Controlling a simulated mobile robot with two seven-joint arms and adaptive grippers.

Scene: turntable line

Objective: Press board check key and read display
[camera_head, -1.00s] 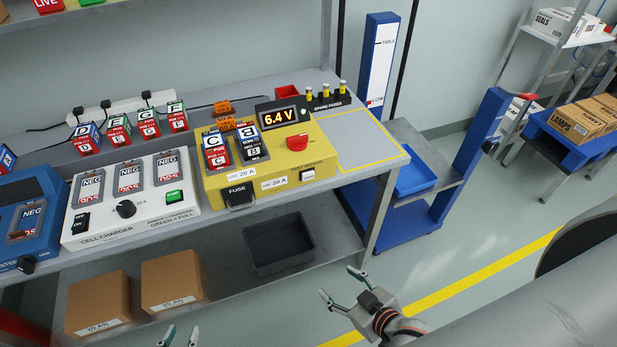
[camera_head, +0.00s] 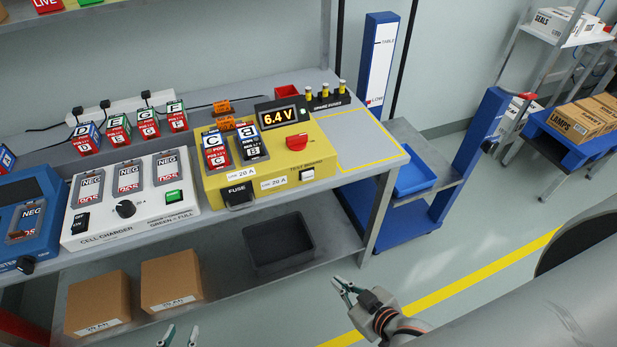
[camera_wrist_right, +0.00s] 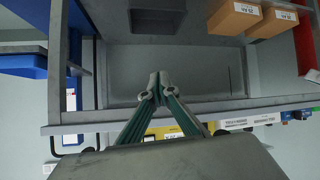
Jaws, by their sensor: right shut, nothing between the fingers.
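The yellow test board (camera_head: 325,158) stands on the bench. Its display (camera_head: 280,118) is lit and reads "6.4 V". A small white key (camera_head: 307,175) sits on its front face, beside the "TEST BOARD" lettering. A red knob (camera_head: 297,142) is on its top. Two cells, C (camera_head: 215,150) and B (camera_head: 251,143), stand in the board. My right gripper (camera_head: 341,285) is shut and empty, in front of the bench and below the board; its closed fingertips show in the right wrist view (camera_wrist_right: 156,88). My left gripper (camera_head: 179,337) is at the bottom edge, fingers apart, with nothing seen between them.
The white cell charger (camera_head: 130,205) stands left of the board. Cells D, E, G and F stand behind it. A dark bin (camera_head: 278,247) and cardboard boxes (camera_head: 97,302) are on the lower shelf. A blue cart (camera_head: 415,180) stands right of the bench. Floor in front is clear.

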